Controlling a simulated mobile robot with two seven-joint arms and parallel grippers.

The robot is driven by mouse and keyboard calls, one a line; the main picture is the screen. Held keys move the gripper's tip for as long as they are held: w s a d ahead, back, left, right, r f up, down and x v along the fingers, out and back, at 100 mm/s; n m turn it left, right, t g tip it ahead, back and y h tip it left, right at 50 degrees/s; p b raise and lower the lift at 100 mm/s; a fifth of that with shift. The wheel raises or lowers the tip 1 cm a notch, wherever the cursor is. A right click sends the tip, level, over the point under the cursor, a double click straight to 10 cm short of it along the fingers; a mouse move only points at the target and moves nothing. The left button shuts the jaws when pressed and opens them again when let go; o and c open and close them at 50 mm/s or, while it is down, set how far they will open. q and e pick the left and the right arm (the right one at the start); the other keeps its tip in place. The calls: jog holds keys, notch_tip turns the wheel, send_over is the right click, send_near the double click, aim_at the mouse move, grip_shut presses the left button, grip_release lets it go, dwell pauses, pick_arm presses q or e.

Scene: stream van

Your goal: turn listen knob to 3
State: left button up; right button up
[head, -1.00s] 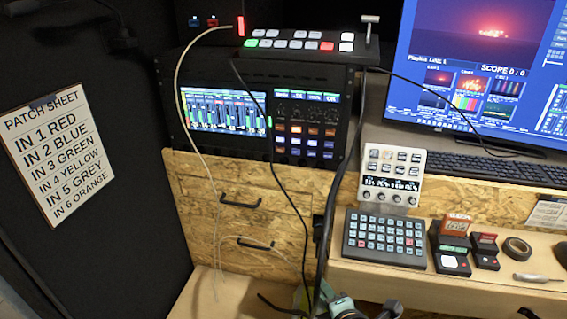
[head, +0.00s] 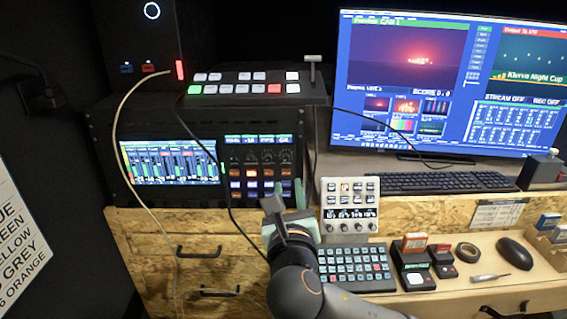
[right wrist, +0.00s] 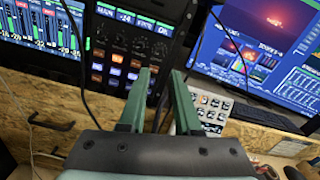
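The rack control panel (head: 259,166) has a row of dark knobs (head: 258,157) under small displays, with lit buttons below. Its knobs also show in the right wrist view (right wrist: 126,41). A white panel (head: 349,192) to its right has a row of small knobs (head: 350,227) under a dark display. I cannot read which knob is the listen knob, nor its setting. My right gripper (head: 291,187) is in front of the rack's lower right part. In the right wrist view its green fingers (right wrist: 163,76) are apart with nothing between them. My left gripper is not in view.
A black cable (head: 205,150) hangs across the rack front, and a pale cable (head: 117,130) hangs at its left. A button switcher (head: 250,84) sits on top. A keypad (head: 354,266), keyboard (head: 430,182) and monitor (head: 450,90) are to the right.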

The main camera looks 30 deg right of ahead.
aim_at(286, 159)
jog(key=b+x, duration=0.1)
jog(key=x, duration=0.9)
jog(key=shift+w+d, duration=0.1)
jog(key=shift+w, duration=0.15)
grip_shut()
